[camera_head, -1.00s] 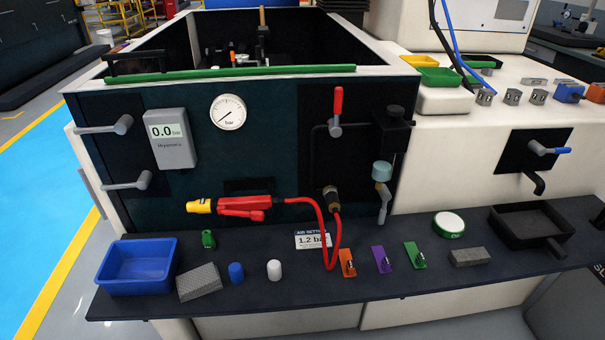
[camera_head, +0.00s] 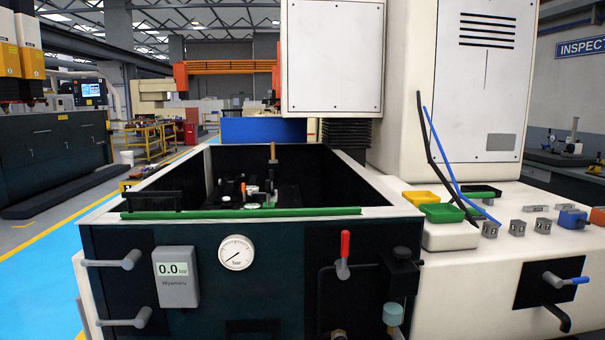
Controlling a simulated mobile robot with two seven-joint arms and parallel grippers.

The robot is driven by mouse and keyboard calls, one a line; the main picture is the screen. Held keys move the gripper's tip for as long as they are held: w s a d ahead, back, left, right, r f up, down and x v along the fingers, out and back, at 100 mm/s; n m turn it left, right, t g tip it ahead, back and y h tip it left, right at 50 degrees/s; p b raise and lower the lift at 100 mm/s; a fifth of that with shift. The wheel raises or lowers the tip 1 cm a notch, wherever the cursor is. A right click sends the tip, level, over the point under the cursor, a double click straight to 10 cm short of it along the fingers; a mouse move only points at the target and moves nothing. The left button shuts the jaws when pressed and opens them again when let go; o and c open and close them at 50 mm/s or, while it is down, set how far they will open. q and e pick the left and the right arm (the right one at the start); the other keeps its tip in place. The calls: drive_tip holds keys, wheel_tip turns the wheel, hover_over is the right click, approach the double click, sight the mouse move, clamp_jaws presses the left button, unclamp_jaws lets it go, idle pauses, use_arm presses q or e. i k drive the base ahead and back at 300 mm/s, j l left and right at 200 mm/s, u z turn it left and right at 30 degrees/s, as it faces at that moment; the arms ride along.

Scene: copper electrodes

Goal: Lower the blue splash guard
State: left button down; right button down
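A blue panel (camera_head: 263,131) stands upright at the far end of the open dark tank (camera_head: 150,187), below the white machine head. It is the only large blue panel in view; I cannot tell for sure that it is the splash guard. A green bar (camera_head: 240,213) lies along the tank's front rim, with a black handle-like part (camera_head: 152,201) at its left. Neither of my grippers is in view.
The white machine head (camera_head: 333,57) hangs over the tank's back right. The front panel carries a round gauge (camera_head: 236,252), a red-handled valve (camera_head: 345,244) and grey handles. Green (camera_head: 441,213) and yellow (camera_head: 420,198) trays sit right. The floor at left is clear.

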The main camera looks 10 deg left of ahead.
sight(241, 130)
drive_tip(key=u, duration=0.7)
drive_tip(key=i+j+u, duration=0.2)
drive_tip(key=j+u, duration=0.2)
drive_tip(key=j, duration=0.2)
drive_tip(key=i+j+u, duration=0.25)
drive_tip(key=j+u, duration=0.15)
drive_tip(key=j, duration=0.15)
drive_tip(key=i+j+u, duration=0.75)
drive_tip(key=i+j, duration=0.25)
drive_tip(key=i, duration=0.25)
drive_tip(key=i+j+z, duration=0.1)
drive_tip(key=i, duration=0.4)
drive_tip(key=i+z, duration=0.45)
drive_tip(key=i+j+z, duration=0.1)
drive_tip(key=i+z, duration=0.4)
drive_tip(key=i+l+z, duration=0.1)
drive_tip(key=i+z, duration=0.55)
drive_tip(key=i, duration=0.25)
drive_tip(key=i+z, duration=0.25)
drive_tip(key=i, duration=0.3)
drive_tip(key=i+j+z, duration=0.25)
drive_tip(key=i, duration=0.3)
